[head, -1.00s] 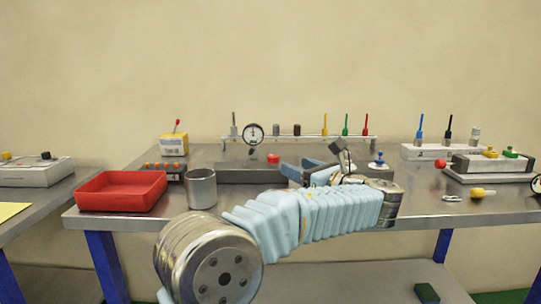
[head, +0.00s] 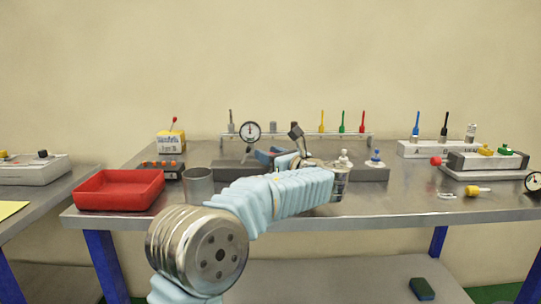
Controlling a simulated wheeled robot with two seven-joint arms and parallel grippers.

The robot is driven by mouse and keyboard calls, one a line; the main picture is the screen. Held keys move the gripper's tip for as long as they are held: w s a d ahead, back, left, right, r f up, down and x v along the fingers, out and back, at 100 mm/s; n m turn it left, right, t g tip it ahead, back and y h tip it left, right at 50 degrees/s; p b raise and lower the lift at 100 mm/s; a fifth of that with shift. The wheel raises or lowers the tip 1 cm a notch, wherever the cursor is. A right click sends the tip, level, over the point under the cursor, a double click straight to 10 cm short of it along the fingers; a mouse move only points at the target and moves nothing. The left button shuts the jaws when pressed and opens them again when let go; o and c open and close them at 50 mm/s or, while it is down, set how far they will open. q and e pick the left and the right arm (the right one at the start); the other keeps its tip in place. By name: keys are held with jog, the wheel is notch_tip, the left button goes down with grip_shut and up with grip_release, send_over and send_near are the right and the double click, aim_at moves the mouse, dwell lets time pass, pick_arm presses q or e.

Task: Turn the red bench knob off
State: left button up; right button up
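A long grey block (head: 368,174) lies on the metal bench. On it stand a white knob (head: 344,158) and a blue-topped knob (head: 376,158). The red knob seen on this block earlier is not visible now; my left gripper (head: 270,156) covers that spot. The gripper's blue fingers point left, low over the block. I cannot tell whether they are apart or closed, or whether they touch the knob. Another red knob (head: 437,161) sits on the left end of a device at the right. My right gripper is not in view.
A red tray (head: 120,204) and a metal cup (head: 199,187) stand at the front left of the bench. A gauge (head: 250,131) and a rail with coloured rods (head: 342,136) stand behind the block.

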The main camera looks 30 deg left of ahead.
pick_arm(q)
jog(key=c, duration=0.6)
jog(key=shift+m+t, duration=0.4)
jog(key=shift+t, duration=0.1)
jog(key=m+t+h+b, duration=0.1)
jog(key=t, duration=0.1)
jog(key=m+t+h+b, duration=0.1)
jog(key=t+h, duration=0.1)
jog(key=shift+s+f+m, duration=0.1)
jog(key=shift+f+m, duration=0.05)
jog(key=shift+m, duration=0.25)
jog(key=m+t+h+b, duration=0.3)
jog(key=h, duration=0.1)
jog(key=shift+a+m, duration=0.1)
jog(key=shift+m, duration=0.2)
jog(key=m+t+h+b, duration=0.1)
jog(key=m+t+h, duration=0.1)
jog(key=h, duration=0.1)
jog(key=shift+b, duration=0.4)
jog(key=shift+m+t+h, duration=0.3)
jog(key=shift+m+h, duration=0.3)
jog(key=shift+h, duration=0.2)
jog(key=shift+r+h+b, duration=0.2)
jog(key=shift+h+b, duration=0.1)
